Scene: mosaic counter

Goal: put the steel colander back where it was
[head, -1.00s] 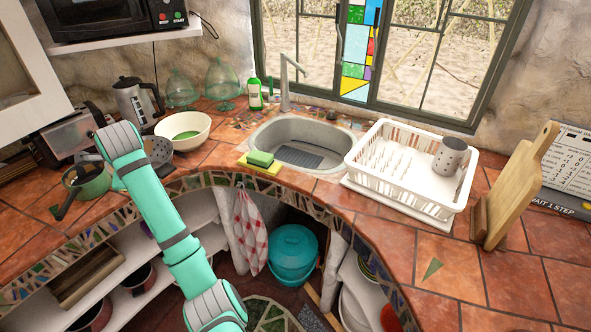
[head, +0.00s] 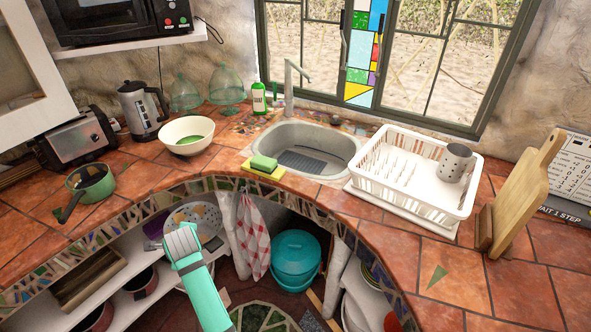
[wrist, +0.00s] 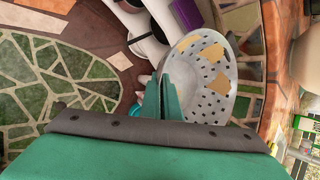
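The steel colander (head: 203,214), a pale metal bowl with many holes, is below the counter's front edge, at the lower shelf opening beside the white post. In the wrist view the colander (wrist: 218,65) is tilted, with its holes facing the camera. The fingers of my gripper (wrist: 168,98) are together at its near-left rim and appear closed on it. In the head view my arm hides the fingers and part of the colander. I cannot tell whether the colander touches the shelf.
A purple item (head: 155,226) lies on the shelf left of the colander, near pots (head: 140,280). A red checked cloth (head: 254,240) and a teal bucket (head: 295,257) are to the right. Above, the counter holds a white bowl (head: 187,130), a green pot (head: 92,184) and a toaster (head: 77,140).

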